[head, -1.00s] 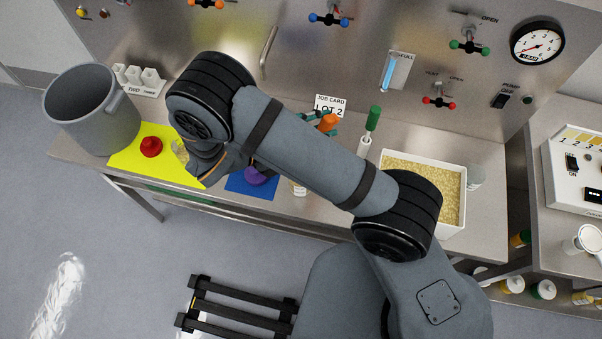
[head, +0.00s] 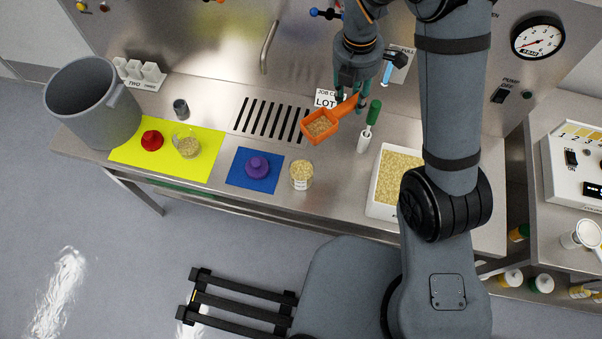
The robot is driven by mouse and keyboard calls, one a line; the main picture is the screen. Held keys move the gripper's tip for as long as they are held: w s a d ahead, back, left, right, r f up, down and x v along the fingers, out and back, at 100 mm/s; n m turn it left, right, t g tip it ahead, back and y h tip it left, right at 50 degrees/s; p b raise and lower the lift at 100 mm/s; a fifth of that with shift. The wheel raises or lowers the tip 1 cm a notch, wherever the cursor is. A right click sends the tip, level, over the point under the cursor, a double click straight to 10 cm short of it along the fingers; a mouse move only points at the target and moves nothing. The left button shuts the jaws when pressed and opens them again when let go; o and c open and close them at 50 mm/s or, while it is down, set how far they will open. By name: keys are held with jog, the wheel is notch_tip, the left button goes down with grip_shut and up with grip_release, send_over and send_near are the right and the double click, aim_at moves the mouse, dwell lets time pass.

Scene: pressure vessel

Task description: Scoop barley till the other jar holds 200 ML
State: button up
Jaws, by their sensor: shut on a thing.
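My gripper (head: 356,101) is shut on the handle of an orange scoop (head: 321,124), held above the bench at its right-middle. The scoop's bowl holds some barley. A white bin (head: 373,208) of barley (head: 398,178) stands at the right, partly hidden by my arm. A clear jar (head: 186,142) with some barley stands on the yellow mat (head: 150,166). Another clear jar (head: 301,174) with a label and barley inside stands right of the blue mat (head: 238,180). The level marks on the jars are too small to read.
A red knob-like lid (head: 152,143) sits on the yellow mat and a purple one (head: 257,167) on the blue mat. A large grey pot (head: 92,106) stands at the left end. A small grey cup (head: 181,108) stands behind the yellow mat.

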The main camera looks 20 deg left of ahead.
jog(key=shift+w+d+r+g+y, duration=0.15)
jog(key=shift+r+g, duration=0.05)
jog(key=shift+r, duration=0.2)
jog(key=shift+w+d+r+g+y, duration=0.15)
jog(key=shift+r+g, duration=0.05)
jog(key=shift+r, duration=0.15)
jog(key=shift+s+a, duration=0.2)
jog(key=shift+a+r, duration=0.1)
jog(key=shift+r, duration=0.05)
jog(key=shift+w+d+r, duration=0.1)
jog(key=shift+d+r, duration=0.1)
jog(key=shift+r, duration=0.85)
jog(key=shift+a+r, duration=0.1)
jog(key=shift+r, duration=0.2)
